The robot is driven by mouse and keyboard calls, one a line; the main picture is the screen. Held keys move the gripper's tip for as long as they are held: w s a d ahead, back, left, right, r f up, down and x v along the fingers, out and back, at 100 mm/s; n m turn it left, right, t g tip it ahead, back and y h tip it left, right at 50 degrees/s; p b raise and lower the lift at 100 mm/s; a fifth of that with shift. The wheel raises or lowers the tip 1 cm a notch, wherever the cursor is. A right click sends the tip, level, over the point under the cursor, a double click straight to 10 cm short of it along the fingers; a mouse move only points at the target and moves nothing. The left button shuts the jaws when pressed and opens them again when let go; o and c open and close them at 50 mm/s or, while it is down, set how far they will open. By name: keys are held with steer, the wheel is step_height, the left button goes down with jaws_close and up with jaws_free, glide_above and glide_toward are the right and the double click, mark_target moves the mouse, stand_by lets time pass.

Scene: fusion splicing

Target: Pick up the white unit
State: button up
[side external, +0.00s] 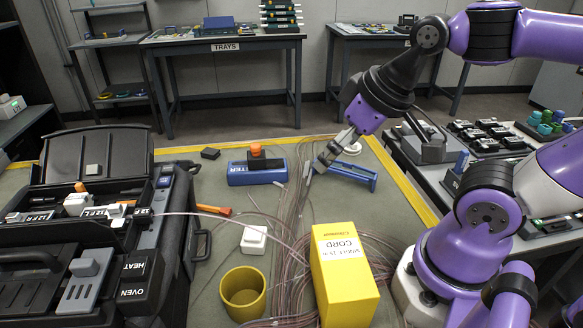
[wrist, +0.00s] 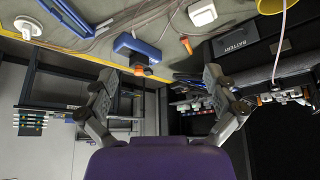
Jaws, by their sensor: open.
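The white unit (side external: 254,239) is a small white block on the bench mat, between the open black case and the yellow cord box. In the wrist view, the white unit (wrist: 202,12) is near the top edge, beyond my fingers. My gripper (side external: 318,163) is over the far part of the mat, beside the blue frame, well apart from the white unit. In the wrist view my gripper (wrist: 158,78) has its fingers spread wide, with nothing between them.
The yellow cord box (side external: 345,275), yellow cup (side external: 243,291) and loose fibre loops surround the white unit. A blue holder (side external: 257,172) and blue frame (side external: 347,176) stand farther back. The open black case (side external: 95,180) is at left. An orange-handled tool (side external: 213,210) lies between.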

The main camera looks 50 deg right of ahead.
steer(key=shift+c, duration=0.4)
steer(key=n+g+y, duration=0.2)
steer(key=n, duration=0.4)
glide_toward(254, 232)
steer(key=f, duration=0.4)
steer(key=shift+w+a+f, duration=0.15)
steer(key=shift+a+f, duration=0.05)
steer(key=shift+a, duration=0.1)
steer(key=shift+w+x, duration=0.25)
steer(key=shift+x, duration=1.2)
steer(key=shift+w+x, duration=0.3)
steer(key=shift+x, duration=1.15)
steer(key=shift+r, duration=0.2)
steer(key=c, duration=1.2)
